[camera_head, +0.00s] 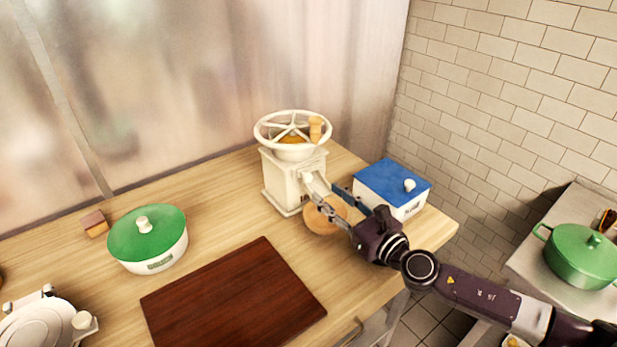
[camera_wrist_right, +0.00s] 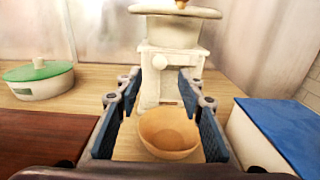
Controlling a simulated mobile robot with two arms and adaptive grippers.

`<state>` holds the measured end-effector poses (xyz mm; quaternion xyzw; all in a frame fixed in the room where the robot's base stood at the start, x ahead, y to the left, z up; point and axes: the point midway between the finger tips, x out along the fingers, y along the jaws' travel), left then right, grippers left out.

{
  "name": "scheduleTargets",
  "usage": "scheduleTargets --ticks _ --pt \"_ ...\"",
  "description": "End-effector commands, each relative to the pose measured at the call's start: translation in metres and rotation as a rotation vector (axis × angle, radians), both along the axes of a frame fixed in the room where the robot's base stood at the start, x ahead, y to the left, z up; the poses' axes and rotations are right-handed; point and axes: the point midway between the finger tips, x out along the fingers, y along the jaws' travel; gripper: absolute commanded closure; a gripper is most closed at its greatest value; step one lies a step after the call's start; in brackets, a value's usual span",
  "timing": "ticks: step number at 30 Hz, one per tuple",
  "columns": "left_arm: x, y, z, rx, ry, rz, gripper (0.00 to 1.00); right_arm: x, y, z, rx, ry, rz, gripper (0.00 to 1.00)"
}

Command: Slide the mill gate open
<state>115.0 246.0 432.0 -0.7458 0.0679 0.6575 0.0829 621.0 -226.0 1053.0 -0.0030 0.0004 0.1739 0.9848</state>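The white mill (camera_head: 283,183) stands on the wooden counter, with a spoked handwheel (camera_head: 268,121) and wooden knob on top. In the right wrist view the mill (camera_wrist_right: 175,30) is straight ahead, with a small round white knob (camera_wrist_right: 160,62) on its front; I cannot tell how far the gate is open. A wooden bowl (camera_wrist_right: 168,135) sits below the mill's front. My right gripper (camera_head: 318,193) is open, its fingertips close to the mill's front; in its wrist view (camera_wrist_right: 161,82) the fingers are apart with nothing gripped. My left gripper is not in view.
A blue-lidded white box (camera_head: 390,184) stands close right of my right gripper. A dark red board (camera_head: 235,300) lies in front, and a green-lidded dish (camera_head: 148,238) stands at left. A green pot (camera_head: 580,258) is on a separate surface at right.

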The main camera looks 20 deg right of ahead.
Motion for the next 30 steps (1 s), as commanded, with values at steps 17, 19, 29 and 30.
scheduleTargets --ticks 17,19,29,30 --pt "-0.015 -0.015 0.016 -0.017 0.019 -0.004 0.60 0.062 0.023 0.002 0.005 0.000 -0.002 0.65" --pt "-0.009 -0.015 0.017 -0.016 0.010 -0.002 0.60 0.063 0.023 0.001 0.006 0.001 -0.002 0.65" --pt "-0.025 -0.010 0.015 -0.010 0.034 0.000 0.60 0.063 0.023 0.001 0.006 0.001 -0.002 0.79" --pt "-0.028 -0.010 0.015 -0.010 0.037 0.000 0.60 0.063 0.023 0.001 0.006 0.001 -0.002 0.83"
